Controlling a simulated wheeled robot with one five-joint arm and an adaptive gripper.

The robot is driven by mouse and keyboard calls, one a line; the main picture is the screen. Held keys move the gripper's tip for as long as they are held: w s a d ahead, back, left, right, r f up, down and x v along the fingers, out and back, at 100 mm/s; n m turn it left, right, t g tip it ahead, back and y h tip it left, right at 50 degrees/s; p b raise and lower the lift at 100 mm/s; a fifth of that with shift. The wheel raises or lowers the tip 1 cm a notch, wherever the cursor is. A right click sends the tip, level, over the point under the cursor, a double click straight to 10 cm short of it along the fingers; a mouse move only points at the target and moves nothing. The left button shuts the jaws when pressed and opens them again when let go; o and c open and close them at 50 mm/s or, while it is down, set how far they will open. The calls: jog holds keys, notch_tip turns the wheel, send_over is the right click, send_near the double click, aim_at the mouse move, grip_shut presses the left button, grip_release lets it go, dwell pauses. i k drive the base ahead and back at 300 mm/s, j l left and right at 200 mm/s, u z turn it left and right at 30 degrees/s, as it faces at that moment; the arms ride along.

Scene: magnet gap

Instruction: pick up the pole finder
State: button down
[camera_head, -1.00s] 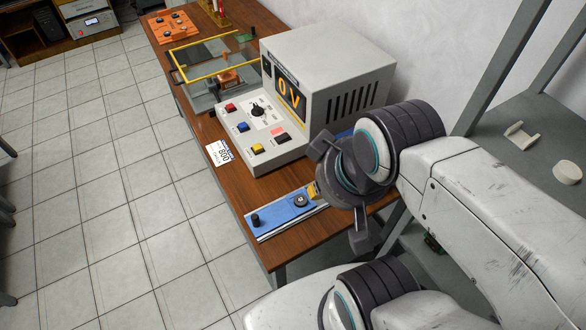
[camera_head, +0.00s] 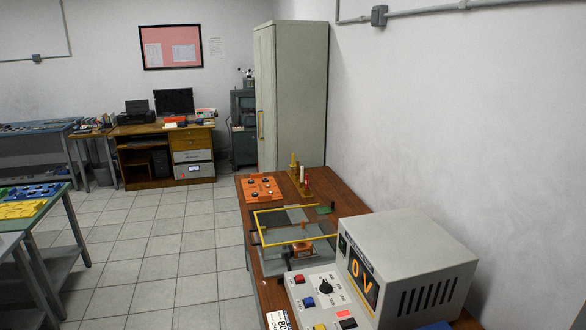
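I cannot single out the pole finder for certain. At the far end of the wooden bench (camera_head: 262,293) is a small stand (camera_head: 300,182) with upright yellow, white and red pieces. Left of it lies an orange board (camera_head: 262,188) with dark round parts on it. Nearer is an apparatus with a yellow frame (camera_head: 283,208) and a copper-coloured block (camera_head: 298,250). A grey power unit (camera_head: 410,265) showing "0 V" fills the near right, with coloured buttons and a black knob on its front panel. My gripper is out of view.
The tiled floor (camera_head: 165,262) left of the bench is clear. Tables with blue and yellow trays (camera_head: 30,200) stand at the left. A desk with a monitor (camera_head: 175,102) and a tall cabinet (camera_head: 290,95) stand at the back. A wall closes the right side.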

aim_at(292, 166)
jog(key=u, duration=0.5)
jog(key=i+j, duration=0.1)
jog(key=j, duration=0.3)
jog(key=i+j, duration=0.1)
jog(key=j, duration=0.3)
jog(key=i+j, duration=0.15)
jog(key=j, duration=0.25)
jog(key=i+j+u, duration=0.25)
jog(key=i+j, duration=0.15)
jog(key=i+j+u, duration=0.25)
jog(key=i+j, duration=0.15)
jog(key=i+z, duration=0.25)
jog(key=i, duration=0.2)
jog(key=i+j+z, duration=0.2)
jog(key=i, duration=0.25)
jog(key=i+z, duration=0.25)
jog(key=i, duration=3.3)
jog(key=i+z, duration=0.2)
jog(key=i, duration=0.25)
jog(key=i+j+z, duration=0.2)
jog(key=i, duration=0.25)
jog(key=i+z, duration=0.2)
jog(key=z, duration=0.2)
jog(key=i+z, duration=0.15)
jog(key=z, duration=0.25)
jog(key=i+z, duration=0.2)
jog(key=z, duration=0.2)
jog(key=i+j+z, duration=0.15)
jog(key=z, duration=0.25)
